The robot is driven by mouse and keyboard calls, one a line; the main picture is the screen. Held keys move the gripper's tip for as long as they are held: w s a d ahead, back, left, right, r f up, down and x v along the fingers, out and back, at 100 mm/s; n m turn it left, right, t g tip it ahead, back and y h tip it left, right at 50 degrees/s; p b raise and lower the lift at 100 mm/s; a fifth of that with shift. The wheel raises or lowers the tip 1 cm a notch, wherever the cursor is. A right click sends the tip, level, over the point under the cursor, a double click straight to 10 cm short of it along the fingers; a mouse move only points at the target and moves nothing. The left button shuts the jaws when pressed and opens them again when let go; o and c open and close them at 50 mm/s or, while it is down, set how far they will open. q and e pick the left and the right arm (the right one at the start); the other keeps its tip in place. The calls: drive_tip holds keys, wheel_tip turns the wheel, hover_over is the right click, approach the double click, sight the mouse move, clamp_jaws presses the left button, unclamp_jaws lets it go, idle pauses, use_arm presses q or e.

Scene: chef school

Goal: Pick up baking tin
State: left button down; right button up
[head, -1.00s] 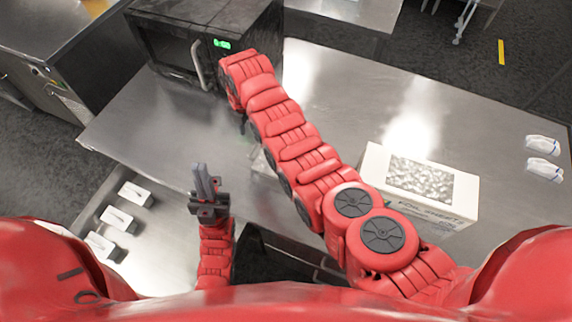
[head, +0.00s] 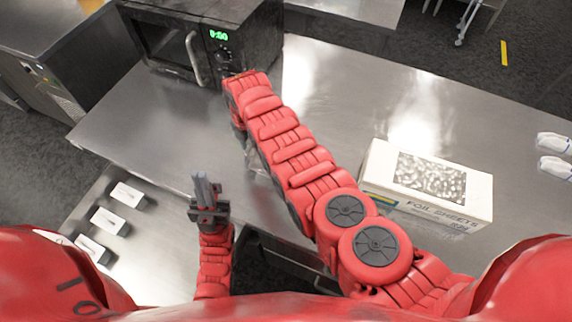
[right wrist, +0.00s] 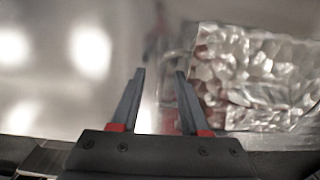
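I cannot make out the baking tin with certainty. A small shiny metallic object (head: 259,166) shows on the steel table beside my right arm in the head view, mostly hidden by the arm. In the right wrist view, a crinkled silver surface (right wrist: 265,75) lies right of the fingers; I cannot tell what it belongs to. My right gripper (right wrist: 158,75) is open, with nothing seen between its fingertips; it is hidden in the head view. My left gripper (head: 202,178) points up at the table's near edge, with its fingers together and nothing in them.
A black microwave (head: 165,45) stands at the back left. A white foil sheets box (head: 375,165) stands right of my right arm. Several white packets (head: 110,222) lie at the lower left. White items (head: 555,143) lie far right. The table's left part is clear.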

clamp_jaws()
idle(1.3)
